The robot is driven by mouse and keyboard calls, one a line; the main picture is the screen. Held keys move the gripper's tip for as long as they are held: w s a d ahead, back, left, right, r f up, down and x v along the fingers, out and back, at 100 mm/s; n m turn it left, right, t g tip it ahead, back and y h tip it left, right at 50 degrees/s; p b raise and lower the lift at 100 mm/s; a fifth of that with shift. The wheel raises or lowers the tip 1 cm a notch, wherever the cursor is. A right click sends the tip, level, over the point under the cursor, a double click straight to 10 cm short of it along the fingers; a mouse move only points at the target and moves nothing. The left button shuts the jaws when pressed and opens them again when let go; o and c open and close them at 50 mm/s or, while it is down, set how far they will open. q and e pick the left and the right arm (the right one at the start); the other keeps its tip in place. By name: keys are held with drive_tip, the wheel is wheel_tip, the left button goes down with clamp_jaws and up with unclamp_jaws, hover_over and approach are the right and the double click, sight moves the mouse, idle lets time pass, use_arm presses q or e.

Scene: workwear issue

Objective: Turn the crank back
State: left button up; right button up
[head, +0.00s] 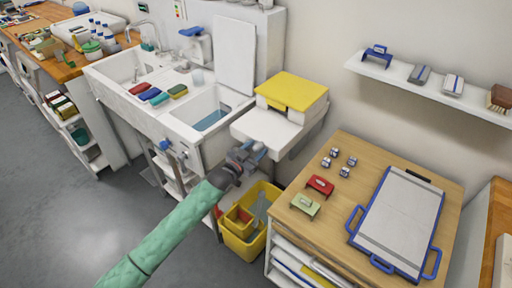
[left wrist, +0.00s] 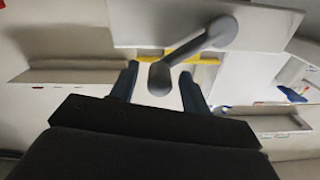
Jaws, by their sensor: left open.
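The crank (left wrist: 195,44) shows in the left wrist view as a grey arm running from a round hub at the upper right down to a rounded grip (left wrist: 159,78). My left gripper (left wrist: 158,72) is open, with one finger on each side of that grip. Whether either finger touches it, I cannot tell. In the head view my left gripper (head: 254,155) is just below the front of a white unit (head: 270,128) with a yellow top. The crank is hard to make out there, close to the fingers. My right gripper is not in view.
A yellow bucket (head: 239,241) stands on the floor below my gripper. A double sink (head: 150,105) is to the left. A wooden table (head: 345,222) with a blue-handled white board (head: 403,215) and small stamps is to the right. A wall shelf (head: 400,72) is above it.

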use_arm(q)
drive_tip(key=shift+w+d, duration=0.15)
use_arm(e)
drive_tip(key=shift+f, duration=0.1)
use_arm(q)
clamp_jaws()
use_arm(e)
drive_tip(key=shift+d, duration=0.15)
